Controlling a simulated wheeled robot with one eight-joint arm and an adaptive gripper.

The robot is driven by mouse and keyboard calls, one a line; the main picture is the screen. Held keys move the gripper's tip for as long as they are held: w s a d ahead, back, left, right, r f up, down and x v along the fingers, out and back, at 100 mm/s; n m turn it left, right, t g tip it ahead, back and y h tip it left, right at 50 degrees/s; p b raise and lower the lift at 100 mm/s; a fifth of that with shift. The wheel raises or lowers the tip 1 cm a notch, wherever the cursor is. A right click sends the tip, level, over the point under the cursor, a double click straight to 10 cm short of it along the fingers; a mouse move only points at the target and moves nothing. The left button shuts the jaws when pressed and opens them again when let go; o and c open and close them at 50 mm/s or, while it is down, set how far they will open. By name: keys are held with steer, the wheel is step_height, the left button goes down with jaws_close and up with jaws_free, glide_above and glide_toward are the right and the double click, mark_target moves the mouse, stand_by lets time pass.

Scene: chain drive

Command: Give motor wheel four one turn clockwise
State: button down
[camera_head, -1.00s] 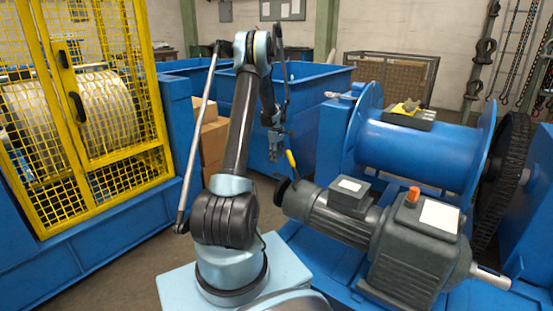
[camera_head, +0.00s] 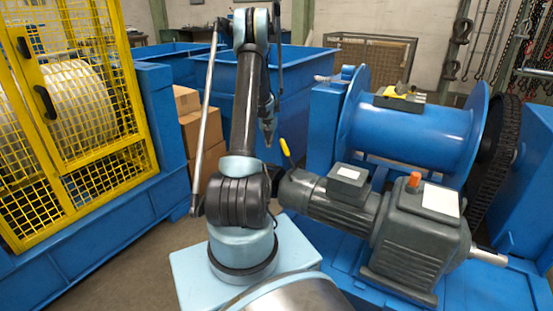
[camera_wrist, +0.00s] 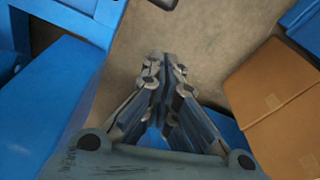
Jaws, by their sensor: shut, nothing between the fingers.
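A dark grey motor (camera_head: 336,203) with a gearbox (camera_head: 415,245) stands at the front right in the head view. The motor's rear end, at its left, is partly hidden behind my arm, and I cannot make out a wheel there clearly. No wheel number can be read. A lever with a yellow handle (camera_head: 285,148) rises by that end. My gripper (camera_head: 268,140) is a little left of the yellow handle, apart from it, and points down. In the wrist view my gripper (camera_wrist: 165,62) is shut and empty above bare floor.
A blue winch drum (camera_head: 415,135) with a dark chain wheel (camera_head: 492,155) stands behind the motor. Blue bins (camera_head: 300,80) and cardboard boxes (camera_head: 205,130) are behind my arm. A yellow mesh cage (camera_head: 75,110) is at the left. Some floor (camera_head: 130,265) is clear between.

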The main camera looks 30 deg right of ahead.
step_height(320, 180, down, 10)
steer(key=w+d+m, duration=0.1)
steer(key=d, duration=0.2)
steer(key=shift+s+a+r, duration=0.2)
steer(key=shift+s+a, duration=0.45)
steer(key=shift+a, duration=0.25)
steer(key=shift+s+a+r, duration=0.15)
steer(key=shift+s+a, duration=0.5)
steer(key=shift+a, duration=0.2)
